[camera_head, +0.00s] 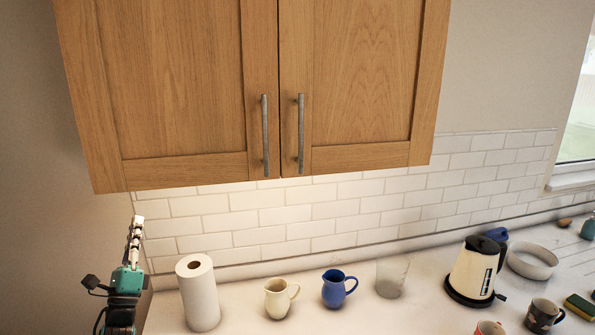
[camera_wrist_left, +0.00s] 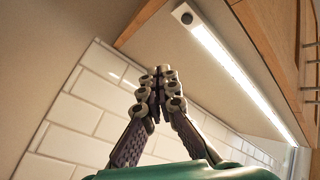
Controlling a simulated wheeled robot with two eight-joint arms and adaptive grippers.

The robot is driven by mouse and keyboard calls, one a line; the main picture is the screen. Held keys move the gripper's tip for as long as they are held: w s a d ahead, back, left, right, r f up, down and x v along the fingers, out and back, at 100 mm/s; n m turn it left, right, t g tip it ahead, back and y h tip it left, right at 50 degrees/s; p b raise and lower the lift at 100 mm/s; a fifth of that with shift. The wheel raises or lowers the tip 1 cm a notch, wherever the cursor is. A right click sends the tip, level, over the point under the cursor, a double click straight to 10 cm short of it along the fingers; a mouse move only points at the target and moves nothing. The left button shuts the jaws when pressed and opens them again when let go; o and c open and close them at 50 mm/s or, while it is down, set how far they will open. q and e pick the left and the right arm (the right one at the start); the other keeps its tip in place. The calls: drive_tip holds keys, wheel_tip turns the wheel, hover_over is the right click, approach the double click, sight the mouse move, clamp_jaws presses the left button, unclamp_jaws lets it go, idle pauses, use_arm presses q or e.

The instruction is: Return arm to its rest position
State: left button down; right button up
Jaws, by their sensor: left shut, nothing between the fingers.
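My left gripper (camera_head: 137,229) points upward at the far left of the head view, beside the paper towel roll and below the left end of the wall cabinet. In the left wrist view my left gripper (camera_wrist_left: 159,75) shows its fingertips together with nothing between them. The tiled wall and the cabinet underside lie behind it there. My right gripper is not in view.
A closed wooden wall cabinet (camera_head: 185,85) hangs above the counter (camera_head: 345,315). On the counter stand a paper towel roll (camera_head: 199,295), cream jug (camera_head: 279,300), blue jug (camera_head: 336,291), glass (camera_head: 391,279), kettle (camera_head: 471,273), white bowl (camera_head: 531,263) and patterned mug (camera_head: 541,317).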

use_arm(q)
drive_tip(key=s+d+f+n+g+y+b, duration=0.1)
drive_tip(key=s+d+f+n+g, duration=0.3)
drive_tip(key=n, duration=0.5)
drive_tip(key=s+d+f+n+g+y+b, duration=0.1)
drive_tip(key=s+d+f+n+g+y, duration=0.1)
drive_tip(key=d+f+n+g, duration=0.6)
drive_tip(key=s+d+f+n+g+h, duration=0.2)
drive_tip(key=s+d+f+n+g, duration=0.2)
drive_tip(key=s+f, duration=0.5)
drive_tip(key=s+d+f+n+g+h+b, duration=0.1)
drive_tip(key=s+d+f+n+g+h, duration=0.1)
drive_tip(key=s+d+f+n, duration=0.3)
drive_tip(key=s+f+g, duration=0.1)
drive_tip(key=s+f, duration=0.3)
drive_tip(key=s, duration=0.4)
drive_tip(key=shift+d+n+g, duration=0.2)
drive_tip(key=shift+n+g, duration=0.1)
drive_tip(key=shift+g, duration=0.1)
